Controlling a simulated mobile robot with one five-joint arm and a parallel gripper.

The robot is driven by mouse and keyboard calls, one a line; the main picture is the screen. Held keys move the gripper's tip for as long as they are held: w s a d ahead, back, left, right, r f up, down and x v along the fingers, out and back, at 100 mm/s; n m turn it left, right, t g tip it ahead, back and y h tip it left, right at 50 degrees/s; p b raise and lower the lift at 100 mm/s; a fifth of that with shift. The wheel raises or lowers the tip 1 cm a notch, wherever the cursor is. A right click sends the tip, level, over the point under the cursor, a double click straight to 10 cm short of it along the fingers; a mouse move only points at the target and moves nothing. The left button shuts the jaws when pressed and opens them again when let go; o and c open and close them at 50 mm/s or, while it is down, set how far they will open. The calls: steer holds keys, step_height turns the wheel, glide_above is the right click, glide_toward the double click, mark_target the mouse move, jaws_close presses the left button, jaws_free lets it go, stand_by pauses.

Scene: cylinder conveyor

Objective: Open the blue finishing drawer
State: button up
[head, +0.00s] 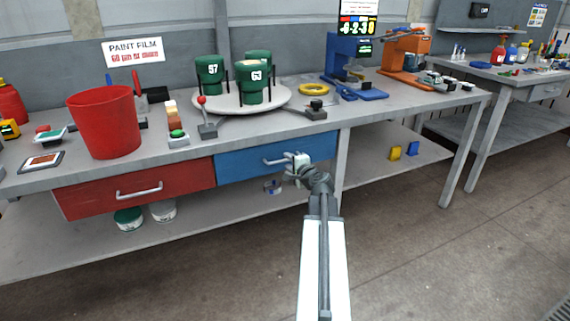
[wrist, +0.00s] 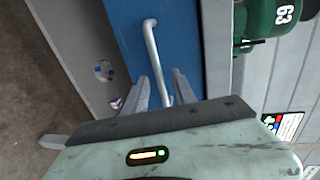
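The blue drawer (head: 240,164) is under the bench top, right of the red drawer. Its front looks flush, so it appears closed. Its pale bar handle (head: 274,162) is partly hidden behind my gripper (head: 291,163) in the head view. In the wrist view the blue front (wrist: 182,40) fills the upper middle, and the handle (wrist: 152,45) runs down between the two fingers of my gripper (wrist: 162,88). The fingers are apart, one on each side of the handle's near end, with gaps visible. I cannot tell whether either finger touches it.
The red drawer (head: 135,190) with its own handle is left of the blue one. A red bucket (head: 103,122), a lever (head: 206,118) and a turntable (head: 215,103) with green cylinders stand on the bench. A lower shelf (head: 60,240) holds tins. Floor in front is clear.

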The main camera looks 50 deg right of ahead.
steer(key=x, duration=0.3)
steer(key=shift+a, duration=0.1)
steer(key=shift+c, duration=0.3)
jaws_close()
steer(key=shift+a, duration=0.1)
stand_by(0.9)
